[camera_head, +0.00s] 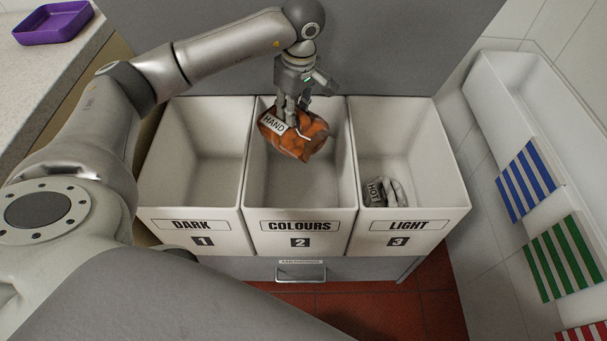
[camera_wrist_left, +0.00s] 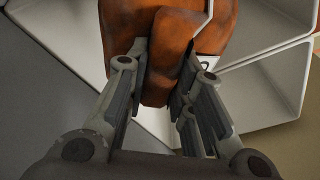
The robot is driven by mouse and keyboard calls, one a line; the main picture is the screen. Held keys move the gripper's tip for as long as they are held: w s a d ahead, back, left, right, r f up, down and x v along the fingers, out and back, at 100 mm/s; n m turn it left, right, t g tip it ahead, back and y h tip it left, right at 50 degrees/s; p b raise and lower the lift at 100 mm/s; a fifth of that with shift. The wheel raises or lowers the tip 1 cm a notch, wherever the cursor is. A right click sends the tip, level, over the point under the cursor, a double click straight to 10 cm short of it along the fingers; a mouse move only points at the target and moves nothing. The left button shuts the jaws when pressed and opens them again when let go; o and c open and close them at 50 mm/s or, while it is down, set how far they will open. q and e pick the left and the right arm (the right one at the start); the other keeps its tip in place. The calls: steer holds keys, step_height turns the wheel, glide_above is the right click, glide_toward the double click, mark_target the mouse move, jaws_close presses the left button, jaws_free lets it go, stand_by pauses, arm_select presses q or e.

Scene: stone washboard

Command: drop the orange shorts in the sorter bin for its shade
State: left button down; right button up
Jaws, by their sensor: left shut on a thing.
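The orange shorts (camera_head: 297,140) are a crumpled bundle with a white tag reading HAND. My left gripper (camera_head: 291,104) is shut on them and holds them over the middle bin (camera_head: 301,224), labelled COLOURS 2. The shorts (camera_wrist_left: 165,45) also fill the top middle of the left wrist view, between the fingers of my left gripper (camera_wrist_left: 158,92). To the left is the DARK bin (camera_head: 196,226), number 1, which looks empty. To the right is the LIGHT bin (camera_head: 405,226), number 3. My right gripper is not in view.
A grey tagged garment (camera_head: 388,192) lies in the LIGHT bin. A purple tray (camera_head: 52,24) sits on the counter at the upper left. A white basin (camera_head: 545,110) stands on the right, with blue, green and red striped cloths (camera_head: 564,257) near it. A grey panel rises behind the bins.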

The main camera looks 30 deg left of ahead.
arm_select(q)
steer(key=c, duration=1.2)
jaws_free()
steer(key=shift+o, duration=0.2)
step_height(320, 180, up, 12)
steer(key=d, duration=0.1)
steer(key=shift+s+d, duration=0.2)
steer(key=shift+d, duration=0.2)
steer(key=shift+f, duration=0.1)
